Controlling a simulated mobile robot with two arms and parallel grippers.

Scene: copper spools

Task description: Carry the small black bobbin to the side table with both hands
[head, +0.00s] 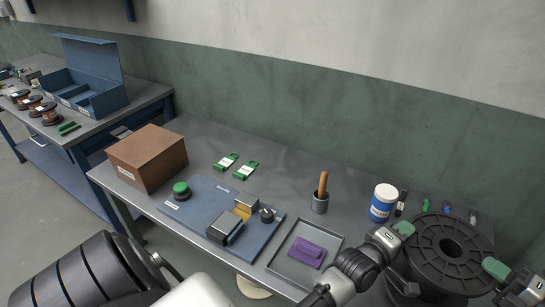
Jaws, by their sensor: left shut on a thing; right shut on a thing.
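The black bobbin (428,247) is at the lower right of the head view, a ribbed round flange with a central hole, facing up. My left gripper (404,229) is shut on its left rim, with a green-grey pad at the edge. My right gripper (496,269) is shut on its right rim. The bobbin hides the right end of the grey workbench (285,160); I cannot tell whether it rests on it or is held above it. Another table (150,95) stands at the far left; I cannot tell which is the side table.
The left table holds copper spools (48,113) and an open blue box (100,101).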

